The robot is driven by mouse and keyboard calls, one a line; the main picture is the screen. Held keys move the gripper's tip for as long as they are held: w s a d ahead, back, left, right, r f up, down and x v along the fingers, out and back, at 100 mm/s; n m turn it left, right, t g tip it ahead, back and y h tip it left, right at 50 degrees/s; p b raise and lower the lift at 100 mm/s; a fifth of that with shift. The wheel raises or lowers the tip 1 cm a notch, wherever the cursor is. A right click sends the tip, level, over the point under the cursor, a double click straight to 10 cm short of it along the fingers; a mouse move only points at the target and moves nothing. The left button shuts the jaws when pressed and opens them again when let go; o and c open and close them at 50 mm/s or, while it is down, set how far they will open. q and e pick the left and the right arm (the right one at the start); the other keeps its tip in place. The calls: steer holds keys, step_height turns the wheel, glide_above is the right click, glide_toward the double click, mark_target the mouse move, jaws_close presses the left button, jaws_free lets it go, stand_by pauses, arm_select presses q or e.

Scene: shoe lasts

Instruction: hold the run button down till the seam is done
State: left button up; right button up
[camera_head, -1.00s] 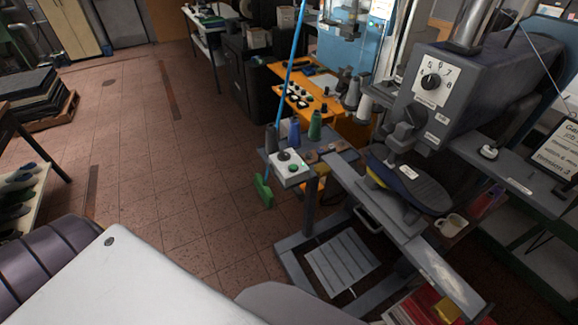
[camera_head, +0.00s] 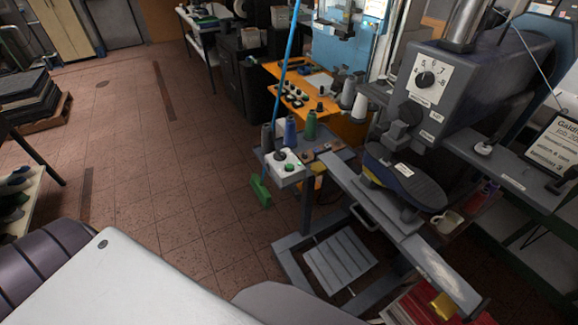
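A grey sewing machine (camera_head: 480,85) with a numbered dial (camera_head: 426,80) stands at the right. A small white control box (camera_head: 284,168) with a black knob and a green button is on the shelf left of the machine. Which button is the run button cannot be read. Neither of my grippers is in view, so nothing shows of what they hold. The stitching point and seam are too small to make out.
Thread cones (camera_head: 290,131) stand behind the control box. A blue-handled broom with a green head (camera_head: 260,192) leans beside the shelf. A mug (camera_head: 447,222) and a tilted sign (camera_head: 555,145) are at right. A grey treadle (camera_head: 338,258) is below.

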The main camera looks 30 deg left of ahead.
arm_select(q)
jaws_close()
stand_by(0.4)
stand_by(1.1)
